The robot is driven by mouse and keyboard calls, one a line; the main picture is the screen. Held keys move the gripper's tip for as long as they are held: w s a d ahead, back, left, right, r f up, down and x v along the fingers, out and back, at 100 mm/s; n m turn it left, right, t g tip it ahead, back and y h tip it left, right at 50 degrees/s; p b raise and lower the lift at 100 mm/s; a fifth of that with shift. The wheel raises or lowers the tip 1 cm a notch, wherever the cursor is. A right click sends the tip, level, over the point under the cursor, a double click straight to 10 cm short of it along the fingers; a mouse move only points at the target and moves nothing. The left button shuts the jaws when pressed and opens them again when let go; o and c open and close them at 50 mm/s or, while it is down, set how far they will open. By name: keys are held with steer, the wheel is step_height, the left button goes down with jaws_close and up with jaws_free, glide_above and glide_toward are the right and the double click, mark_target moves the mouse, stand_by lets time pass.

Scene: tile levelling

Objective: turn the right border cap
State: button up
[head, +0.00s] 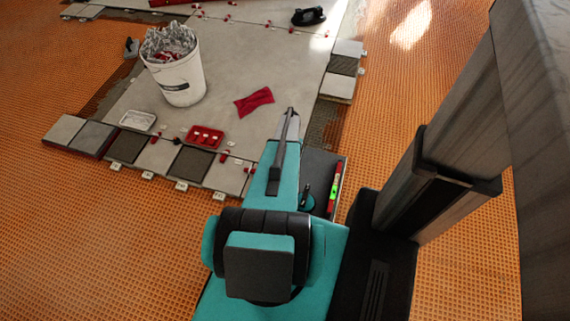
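Small red caps on white clips sit along the seams of the front border tiles. One red cap (224,155) is near the right end of the front row, and another red cap (248,169) is close to my arm. I cannot tell from this view which is the right border cap or how it is turned. My arm reaches forward over the right end of the front row, ending in a grey, narrow part. Part of the border is hidden behind my arm.
A white bucket (184,84) with crumpled lining stands on the tiles. A red tray (205,137), a white tray (138,121) and a red cloth (254,101) lie nearby. A black handled tool (309,16) is at the back.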

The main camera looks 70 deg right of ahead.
steer(key=shift+s, duration=0.1)
stand_by(0.3)
steer(key=o, duration=1)
steer(key=shift+o, duration=0.2)
steer(key=shift+r, duration=0.1)
steer(key=p+v, duration=0.1)
steer(key=v, duration=1.2)
steer(key=shift+d+r+p, duration=0.15)
steer(key=shift+r+p, duration=0.1)
steer(key=shift+p, duration=0.05)
